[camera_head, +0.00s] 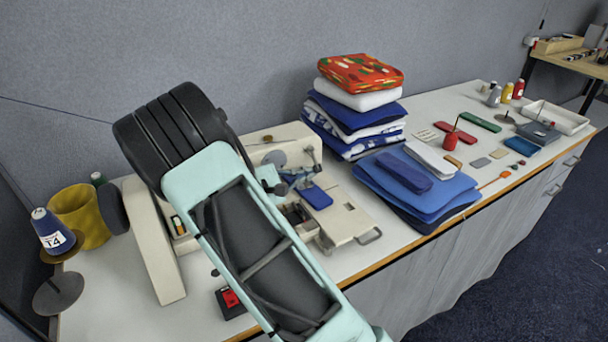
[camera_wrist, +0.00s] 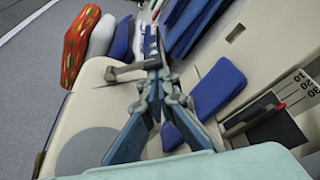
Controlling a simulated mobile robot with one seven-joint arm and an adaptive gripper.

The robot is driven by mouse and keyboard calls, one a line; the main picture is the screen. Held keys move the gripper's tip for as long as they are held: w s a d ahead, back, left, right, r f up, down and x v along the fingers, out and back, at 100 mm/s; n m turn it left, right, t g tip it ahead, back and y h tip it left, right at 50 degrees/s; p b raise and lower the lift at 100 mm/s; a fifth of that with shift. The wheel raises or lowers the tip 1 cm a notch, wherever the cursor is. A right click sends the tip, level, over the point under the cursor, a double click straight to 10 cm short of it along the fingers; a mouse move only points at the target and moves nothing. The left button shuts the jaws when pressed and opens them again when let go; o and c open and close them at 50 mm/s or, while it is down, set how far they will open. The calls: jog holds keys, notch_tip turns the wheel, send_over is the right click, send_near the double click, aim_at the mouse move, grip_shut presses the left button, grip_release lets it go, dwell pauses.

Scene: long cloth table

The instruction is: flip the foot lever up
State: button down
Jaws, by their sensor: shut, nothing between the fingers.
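The cream sewing machine (camera_head: 152,240) stands on the table, partly hidden behind my arm. In the wrist view its pale body (camera_wrist: 95,103) fills the left and middle. My gripper (camera_wrist: 152,38) is shut and empty, its fingers together beside the machine's head. In the head view my gripper (camera_head: 292,180) shows small and partly hidden by my arm. A short grey bar with a wider end, which looks like the foot lever (camera_wrist: 112,73), sticks out to the left of the fingers. Whether the fingers touch it is unclear. The presser foot cannot be made out.
A blue pad (camera_head: 316,197) lies on the machine's bed beside my gripper. Folded cloths (camera_head: 425,190) and a taller fabric stack (camera_head: 357,117) stand to the right. A yellow pot (camera_head: 82,215) and a blue thread cone (camera_head: 52,232) stand at left.

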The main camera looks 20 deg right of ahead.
jog(key=shift+s+r, duration=0.1)
jog(key=shift+r, duration=0.05)
jog(key=n+p, duration=0.1)
jog(key=p, duration=0.1)
jog(key=s+r+n+g+p, duration=0.1)
jog(key=p, duration=0.1)
jog(key=shift+d+r+n+g+p, duration=0.15)
jog(key=shift+r+n+g+p, duration=0.15)
jog(key=shift+p, duration=0.1)
jog(key=n+g+p, duration=0.1)
jog(key=p, duration=0.1)
jog(key=s+r+n+p, duration=0.1)
jog(key=n+p, duration=0.1)
jog(key=shift+s+r+g, duration=0.1)
jog(key=shift+r+g, duration=0.05)
jog(key=shift+g, duration=0.25)
jog(key=shift+r, duration=0.1)
jog(key=shift+r+p, duration=0.45)
jog(key=shift+r, duration=0.25)
